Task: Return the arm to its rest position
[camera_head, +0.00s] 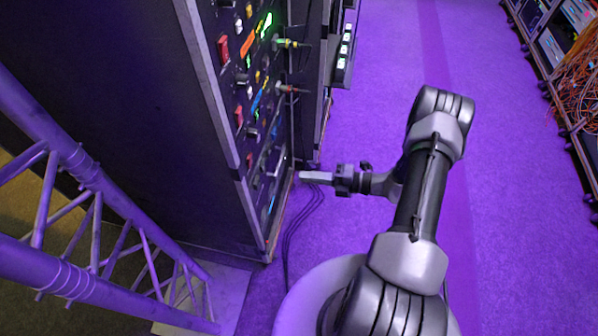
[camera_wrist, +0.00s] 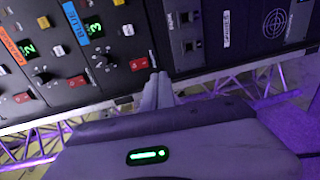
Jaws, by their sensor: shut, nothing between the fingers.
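My gripper (camera_head: 304,177) is in the head view at the end of my arm, which reaches left toward the lower front of a black equipment rack (camera_head: 130,100). The fingers are together with nothing seen between them. In the wrist view, my gripper (camera_wrist: 158,78) points at a panel (camera_wrist: 75,60) with red switches, knobs and green digits. The fingertips overlap the panel's lower edge in that picture. I cannot tell whether they touch it.
A metal truss (camera_head: 75,165) stands at the left on a pale base plate. Dark cables (camera_head: 300,220) lie on the floor below my gripper. Another rack with orange cables (camera_head: 580,85) stands at the far right. The purple floor (camera_head: 510,200) to the right of my arm is clear.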

